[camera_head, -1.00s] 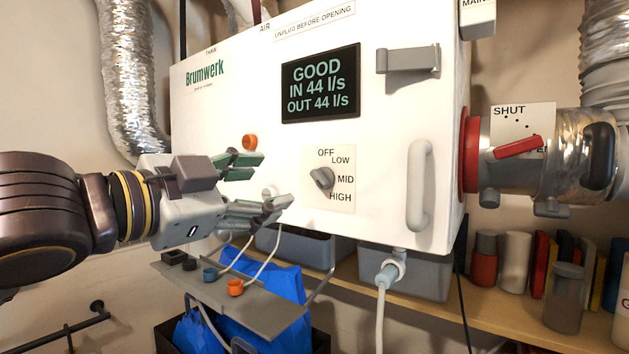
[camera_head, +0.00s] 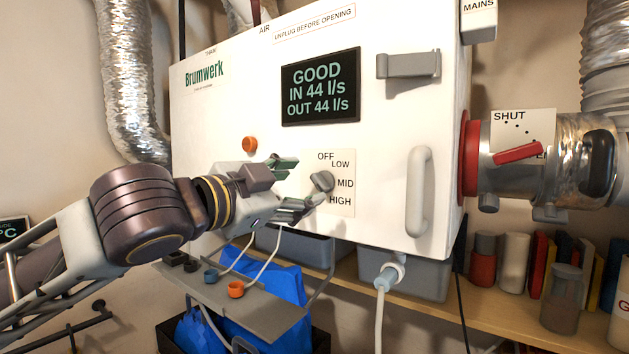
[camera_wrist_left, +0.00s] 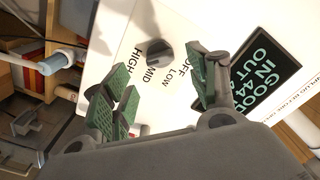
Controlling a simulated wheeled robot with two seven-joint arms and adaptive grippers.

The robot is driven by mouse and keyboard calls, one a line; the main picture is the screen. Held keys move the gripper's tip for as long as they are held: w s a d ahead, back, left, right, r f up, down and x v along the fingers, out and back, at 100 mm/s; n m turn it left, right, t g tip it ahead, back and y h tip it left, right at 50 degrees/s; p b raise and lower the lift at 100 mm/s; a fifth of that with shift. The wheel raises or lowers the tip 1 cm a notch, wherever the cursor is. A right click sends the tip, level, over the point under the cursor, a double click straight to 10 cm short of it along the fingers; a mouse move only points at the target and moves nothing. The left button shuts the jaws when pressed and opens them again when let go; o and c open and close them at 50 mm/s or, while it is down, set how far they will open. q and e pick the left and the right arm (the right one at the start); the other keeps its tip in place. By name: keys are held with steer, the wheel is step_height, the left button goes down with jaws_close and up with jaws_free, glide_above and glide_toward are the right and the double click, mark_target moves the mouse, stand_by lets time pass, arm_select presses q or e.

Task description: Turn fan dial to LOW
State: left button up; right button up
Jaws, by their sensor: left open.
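The fan dial (camera_head: 322,181) is a grey knob on a pale plate (camera_head: 344,207) marked OFF, LOW, MID and HIGH, on the front of the white Brumwerk unit (camera_head: 225,125). I cannot tell exactly which mark it points to. My left gripper (camera_head: 298,184) is open and empty, its green-padded fingers just left of the dial and facing it. In the left wrist view the dial (camera_wrist_left: 158,52) shows beyond the gap between the open fingers (camera_wrist_left: 162,92), apparently untouched. My right gripper is not in view.
A display (camera_head: 320,85) reads GOOD, IN 44 l/s, OUT 44 l/s. A door handle (camera_head: 419,188) stands out right of the dial; a grey latch (camera_head: 408,64) is above. An orange knob (camera_head: 249,144) is to the left. A grey shelf (camera_head: 265,318) with cables juts out below my gripper.

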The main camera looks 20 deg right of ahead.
mark_target(316, 184)
arm_select(q)
steer(key=shift+p+x, duration=0.6)
steer(key=shift+x, duration=2.35)
steer(key=c, duration=1)
